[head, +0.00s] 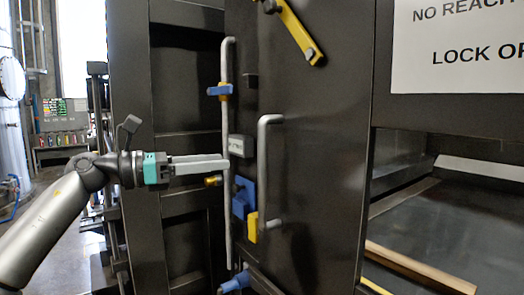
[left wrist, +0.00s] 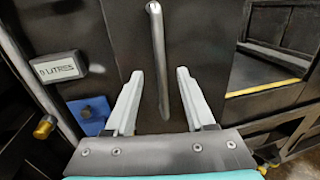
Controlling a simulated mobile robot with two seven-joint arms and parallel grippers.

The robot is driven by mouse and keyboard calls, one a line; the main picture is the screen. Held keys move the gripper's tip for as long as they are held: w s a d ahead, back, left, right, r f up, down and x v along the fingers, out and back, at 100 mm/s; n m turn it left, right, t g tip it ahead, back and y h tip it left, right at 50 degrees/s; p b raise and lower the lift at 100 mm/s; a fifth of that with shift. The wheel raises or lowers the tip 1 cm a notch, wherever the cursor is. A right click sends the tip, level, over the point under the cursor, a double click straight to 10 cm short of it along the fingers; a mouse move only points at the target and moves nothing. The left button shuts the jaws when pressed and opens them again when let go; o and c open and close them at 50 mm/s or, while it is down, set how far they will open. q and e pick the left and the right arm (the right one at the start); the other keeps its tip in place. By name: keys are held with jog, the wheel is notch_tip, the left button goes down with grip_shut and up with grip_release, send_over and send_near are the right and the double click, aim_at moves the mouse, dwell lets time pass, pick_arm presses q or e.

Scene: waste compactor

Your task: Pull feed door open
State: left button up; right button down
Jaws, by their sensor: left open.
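The feed door appears as a tall dark panel (head: 325,150) in the middle of the head view. It carries a grey bar handle (head: 268,170), upright and bent at its top. My left gripper (head: 226,163) comes in from the left at about the handle's height, its fingers pointing right. In the left wrist view, my left gripper (left wrist: 160,75) is open, and the handle (left wrist: 158,55) shows between its two pale fingers, which are not closed on it. I cannot tell how deep the handle lies between them. My right gripper is not in view.
A long vertical rod (head: 228,120) with a blue clamp (head: 220,91) runs close by my fingertips. A small grey label box (head: 241,147) and a blue block (head: 243,198) sit near the handle. A yellow lever (head: 298,35) is above. A dark opening shows right of the door.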

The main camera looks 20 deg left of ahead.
pick_arm(q)
jog(key=p+x, duration=0.3)
jog(key=x, duration=0.8)
jog(key=shift+c, duration=0.2)
grip_shut()
dwell(0.9)
